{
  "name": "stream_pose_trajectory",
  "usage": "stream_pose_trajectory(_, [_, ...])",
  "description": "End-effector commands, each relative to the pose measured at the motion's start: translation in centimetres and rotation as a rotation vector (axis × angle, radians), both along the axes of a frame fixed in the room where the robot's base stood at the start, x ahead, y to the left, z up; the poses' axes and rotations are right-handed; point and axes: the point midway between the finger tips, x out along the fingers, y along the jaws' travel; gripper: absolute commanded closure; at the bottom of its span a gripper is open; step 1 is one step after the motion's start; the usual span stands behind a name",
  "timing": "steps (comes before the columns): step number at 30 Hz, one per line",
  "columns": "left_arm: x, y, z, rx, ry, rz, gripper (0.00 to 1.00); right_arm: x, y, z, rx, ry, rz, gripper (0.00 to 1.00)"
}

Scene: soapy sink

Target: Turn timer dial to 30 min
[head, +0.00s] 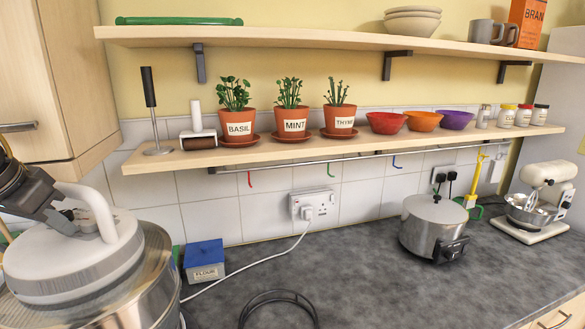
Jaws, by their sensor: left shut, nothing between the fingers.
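No timer dial can be made out with certainty. A large steamer-like appliance (165,270) stands at the lower left, with a white lid (75,262) and an arched white handle (98,208); its lower part is cut off by the frame. My left gripper (58,212) is shut and empty, above the lid just left of the handle; whether it touches is unclear. A silver cooker (425,228) stands on the right of the worktop, with a dark control block (452,250) on its front; its markings are too small to read. My right gripper is not in view.
A white cable runs from the wall socket (314,207) to the left appliance. A blue box (204,261) and a dark wire ring (278,308) lie nearby on the grey worktop (350,275). A mixer (545,200) stands far right. The loaded lower shelf (300,150) overhangs the back.

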Motion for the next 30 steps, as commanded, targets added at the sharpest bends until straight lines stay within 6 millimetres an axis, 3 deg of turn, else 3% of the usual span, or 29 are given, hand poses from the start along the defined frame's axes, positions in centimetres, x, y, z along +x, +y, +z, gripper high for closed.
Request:
stream_pose_trajectory(8, [-0.2, 0.1, 0.5, 0.0, 0.0, 0.0, 1.0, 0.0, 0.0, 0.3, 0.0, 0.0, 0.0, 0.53])
stream_pose_trajectory(21, [-0.1, 0.1, 5.7, 0.001, 0.001, -0.001, 1.0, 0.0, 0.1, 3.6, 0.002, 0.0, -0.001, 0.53])
stream_pose_trajectory(30, [-0.1, 0.1, 6.0, 0.0, 0.001, -0.001, 1.0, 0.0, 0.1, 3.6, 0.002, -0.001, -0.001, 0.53])
